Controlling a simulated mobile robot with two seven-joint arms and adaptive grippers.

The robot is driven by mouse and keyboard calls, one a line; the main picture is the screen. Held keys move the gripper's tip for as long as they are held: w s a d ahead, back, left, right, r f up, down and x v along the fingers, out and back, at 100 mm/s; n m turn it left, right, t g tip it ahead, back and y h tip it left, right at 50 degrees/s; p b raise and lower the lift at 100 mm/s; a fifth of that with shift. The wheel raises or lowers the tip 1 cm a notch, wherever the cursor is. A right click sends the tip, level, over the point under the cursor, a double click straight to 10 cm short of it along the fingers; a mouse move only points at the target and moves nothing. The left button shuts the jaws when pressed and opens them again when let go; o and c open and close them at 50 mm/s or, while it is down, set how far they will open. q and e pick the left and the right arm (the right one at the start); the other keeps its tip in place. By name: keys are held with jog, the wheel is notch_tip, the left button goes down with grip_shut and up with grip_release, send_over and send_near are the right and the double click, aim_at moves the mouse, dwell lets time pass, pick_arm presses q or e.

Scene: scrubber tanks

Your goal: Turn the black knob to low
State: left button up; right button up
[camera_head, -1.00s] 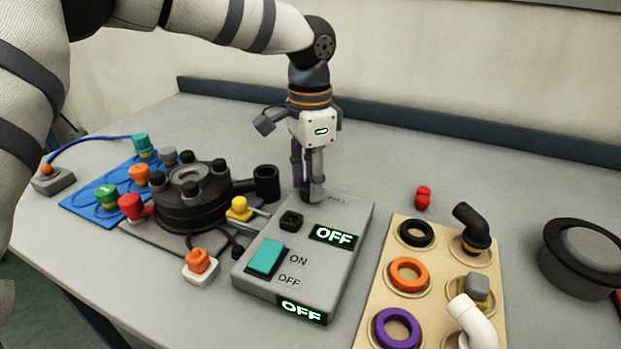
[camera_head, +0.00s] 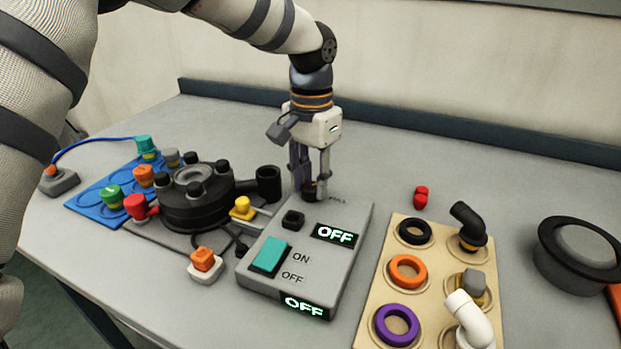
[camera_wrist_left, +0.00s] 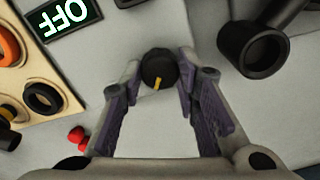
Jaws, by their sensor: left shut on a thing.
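The black knob (camera_wrist_left: 159,69) shows in the left wrist view with a yellow pointer mark. It sits at the far end of the grey control box (camera_head: 345,235), where the head view shows it partly hidden by my fingers. My left gripper (camera_wrist_left: 160,75) points down over the knob, its purple-padded fingers shut on the knob's two sides. It also shows in the head view (camera_head: 310,190). The box's two displays (camera_head: 334,234) both read OFF. A teal rocker switch (camera_head: 270,256) and a small black square button (camera_head: 293,219) are on the box. My right gripper is out of view.
Left of the box are a black round fixture (camera_head: 195,205), a black cup (camera_head: 268,184), a yellow plug (camera_head: 243,208) and an orange-topped connector (camera_head: 206,260). A beige board (camera_head: 432,262) with rings and pipe fittings lies on the right. Table behind the gripper is clear.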

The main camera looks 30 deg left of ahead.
aim_at(311, 186)
pick_arm(q)
jog(key=n, duration=0.6)
jog(key=shift+f, duration=0.1)
jog(key=shift+n, duration=0.4)
dwell(0.3)
jog(key=o, duration=1.2)
jog(key=shift+c, duration=0.2)
notch_tip(311, 186, up, 12)
